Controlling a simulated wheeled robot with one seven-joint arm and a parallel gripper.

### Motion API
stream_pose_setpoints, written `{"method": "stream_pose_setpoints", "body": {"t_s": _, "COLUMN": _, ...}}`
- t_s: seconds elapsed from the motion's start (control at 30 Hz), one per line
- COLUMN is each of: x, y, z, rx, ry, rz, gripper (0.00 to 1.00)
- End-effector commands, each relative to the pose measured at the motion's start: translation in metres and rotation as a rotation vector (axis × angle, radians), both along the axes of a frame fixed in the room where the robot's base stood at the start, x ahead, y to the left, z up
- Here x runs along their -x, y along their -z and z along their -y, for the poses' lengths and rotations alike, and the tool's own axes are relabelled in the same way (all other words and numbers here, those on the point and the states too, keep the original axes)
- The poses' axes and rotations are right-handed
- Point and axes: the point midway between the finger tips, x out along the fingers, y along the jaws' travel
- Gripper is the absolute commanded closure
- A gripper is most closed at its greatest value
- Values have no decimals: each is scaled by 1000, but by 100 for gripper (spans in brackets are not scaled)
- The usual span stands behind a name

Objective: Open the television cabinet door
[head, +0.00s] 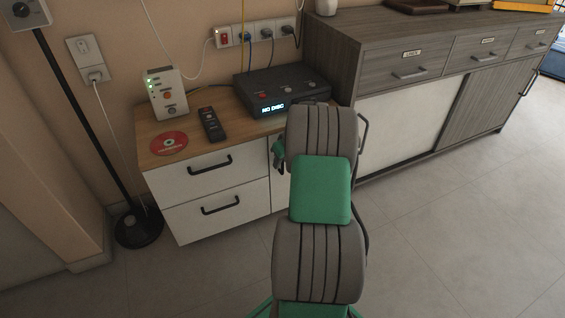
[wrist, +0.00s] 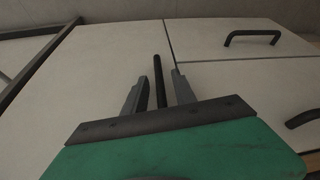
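The television cabinet (head: 180,182) is a low white unit with a wooden top and two drawers at left. Its door is mostly hidden behind my arm in the head view. In the wrist view the door (wrist: 105,75) is the plain pale panel beside the drawers. A black bar handle (wrist: 158,75) stands out on it. My gripper (wrist: 159,77) is open, with one finger on each side of this handle and a gap showing on both sides. Whether the fingers reach fully around the bar I cannot tell. My gripper is mostly hidden behind my arm in the head view.
A disc (head: 169,143), a remote (head: 211,124), a white router (head: 166,94) and a black player (head: 283,92) lie on the cabinet top. A grey sideboard (head: 385,58) stands at right. A black lamp stand (head: 138,228) is at left. The floor in front is clear.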

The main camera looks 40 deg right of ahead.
Motion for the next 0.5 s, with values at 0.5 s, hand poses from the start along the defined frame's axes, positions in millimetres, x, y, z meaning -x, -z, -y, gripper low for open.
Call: {"method": "stream_pose_setpoints", "body": {"t_s": 0.5, "x": 0, "y": 0, "z": 0, "rx": 0, "ry": 0, "rz": 0, "gripper": 100}}
